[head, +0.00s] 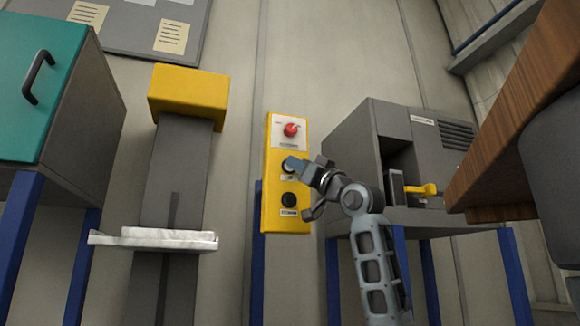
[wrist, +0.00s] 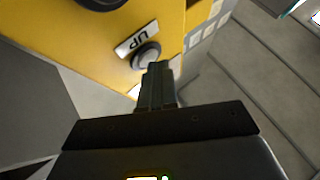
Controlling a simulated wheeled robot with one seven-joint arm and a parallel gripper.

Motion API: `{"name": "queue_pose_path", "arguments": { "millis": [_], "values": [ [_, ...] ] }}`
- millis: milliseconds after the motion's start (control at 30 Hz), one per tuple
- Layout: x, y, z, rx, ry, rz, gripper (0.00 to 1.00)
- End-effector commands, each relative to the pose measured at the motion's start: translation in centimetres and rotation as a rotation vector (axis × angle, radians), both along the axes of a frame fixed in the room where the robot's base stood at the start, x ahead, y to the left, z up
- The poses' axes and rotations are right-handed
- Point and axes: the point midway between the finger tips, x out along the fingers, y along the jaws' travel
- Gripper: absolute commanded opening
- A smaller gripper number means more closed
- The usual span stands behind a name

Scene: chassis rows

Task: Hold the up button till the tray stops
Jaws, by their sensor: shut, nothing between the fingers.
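In the wrist view, the shut fingertips (wrist: 158,68) overlap the edge of the button (wrist: 145,53) beside the "UP" label (wrist: 136,39). I cannot tell whether the button is pressed in.
The lower dark button (head: 289,200) is close below my gripper. A yellow block (head: 189,92) caps the column. A teal-doored cabinet (head: 45,75) stands left, a grey machine (head: 350,150) right. A brown wooden edge (head: 520,110) juts in at right.

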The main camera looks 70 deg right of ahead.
Motion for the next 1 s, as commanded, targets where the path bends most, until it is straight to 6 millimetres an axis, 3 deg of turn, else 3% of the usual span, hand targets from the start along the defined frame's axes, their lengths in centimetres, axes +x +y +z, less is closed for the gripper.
{"name": "queue_pose_path", "arguments": {
  "millis": [667,1000],
  "values": [
    [-1.1,1.3,0.0,0.0,0.0,0.0,0.0],
    [-3.0,3.5,0.0,-0.002,-0.001,0.0,0.0]
  ]
}}
